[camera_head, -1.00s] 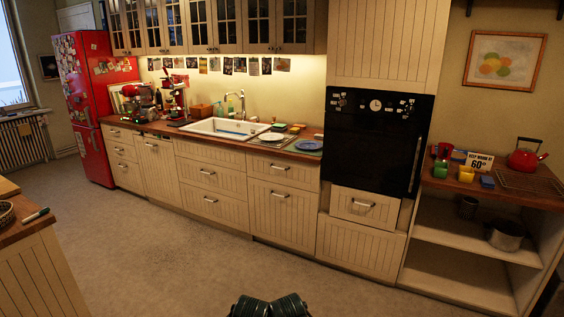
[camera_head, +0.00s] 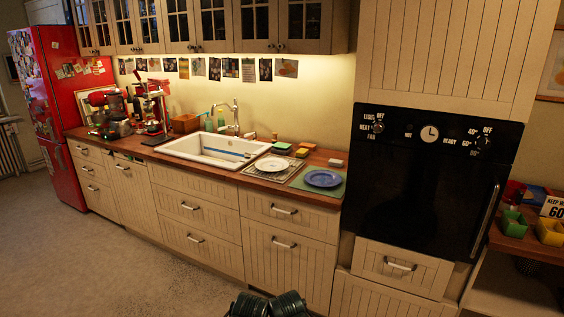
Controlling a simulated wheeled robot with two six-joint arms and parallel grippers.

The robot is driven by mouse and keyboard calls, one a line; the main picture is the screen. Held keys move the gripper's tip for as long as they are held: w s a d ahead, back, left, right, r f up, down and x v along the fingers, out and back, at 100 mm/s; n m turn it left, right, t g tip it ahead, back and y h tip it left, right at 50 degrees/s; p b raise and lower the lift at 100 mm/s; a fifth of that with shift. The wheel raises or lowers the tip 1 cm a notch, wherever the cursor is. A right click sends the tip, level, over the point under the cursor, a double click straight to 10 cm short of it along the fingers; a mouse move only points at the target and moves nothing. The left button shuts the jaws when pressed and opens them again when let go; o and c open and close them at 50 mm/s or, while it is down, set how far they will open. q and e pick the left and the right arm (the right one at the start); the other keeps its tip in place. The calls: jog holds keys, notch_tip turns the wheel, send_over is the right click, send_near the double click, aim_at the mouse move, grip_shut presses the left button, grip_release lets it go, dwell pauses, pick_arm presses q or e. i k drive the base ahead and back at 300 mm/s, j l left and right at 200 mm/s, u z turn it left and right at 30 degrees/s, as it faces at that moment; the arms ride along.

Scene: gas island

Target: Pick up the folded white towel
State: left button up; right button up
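I cannot make out a folded white towel in this view. The counter (camera_head: 326,158) runs along the wall with a white sink (camera_head: 216,149) set into it. A white plate (camera_head: 271,164) and a blue plate (camera_head: 323,178) lie to the right of the sink. A small white-topped block (camera_head: 336,163) sits behind the blue plate; it is too small to identify. Neither of my grippers shows; only a dark part of my own body is at the bottom edge.
A black oven (camera_head: 425,180) stands right of the counter. A red fridge (camera_head: 60,110) is at the far left, with red appliances (camera_head: 152,105) on the counter near it. Green and yellow containers (camera_head: 550,231) stand at the right edge. The floor (camera_head: 90,260) at lower left is clear.

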aim_at(333, 162)
jog(key=i, duration=2.4)
